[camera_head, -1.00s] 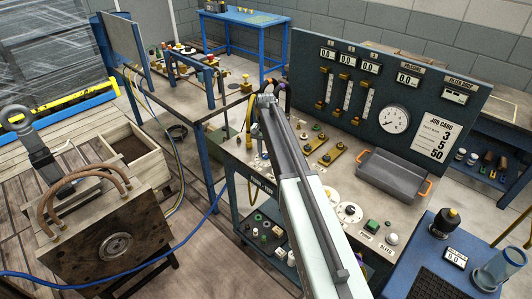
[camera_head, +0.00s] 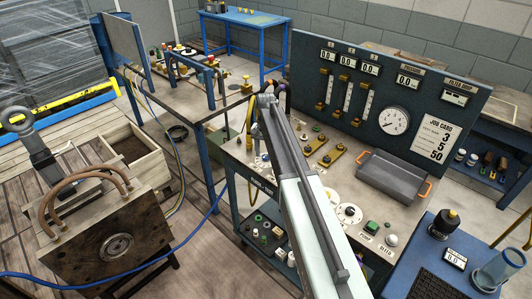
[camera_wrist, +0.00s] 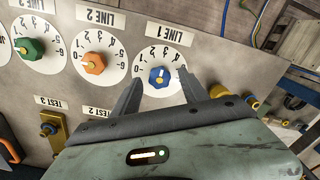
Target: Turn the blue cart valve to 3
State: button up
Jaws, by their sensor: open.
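The blue valve knob (camera_wrist: 159,76) sits on a white numbered dial under the label LINE 1 (camera_wrist: 170,33) in the wrist view. A light mark on the knob points roughly upward in the picture, toward the upper numbers; the exact reading is too small to tell. My gripper (camera_wrist: 160,79) is open, with one finger on each side of the knob. I cannot tell whether either finger touches it. In the head view my arm hides the gripper and this knob.
An orange knob (camera_wrist: 93,63) and a green knob (camera_wrist: 30,48) stand on dials to the left. Brass fittings (camera_wrist: 252,102) are close to the right finger. In the head view, a grey tray (camera_head: 394,175) and a gauge panel (camera_head: 380,85) stand beyond my arm.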

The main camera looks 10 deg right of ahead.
aim_at(266, 156)
notch_tip(266, 156, up, 8)
jog(key=p, duration=0.6)
jog(key=shift+f+p, duration=0.25)
jog(key=shift+p, duration=0.1)
jog(key=shift+f, duration=0.1)
jog(key=shift+s, duration=0.1)
jog(key=s+n, duration=0.5)
jog(key=s, duration=2.3)
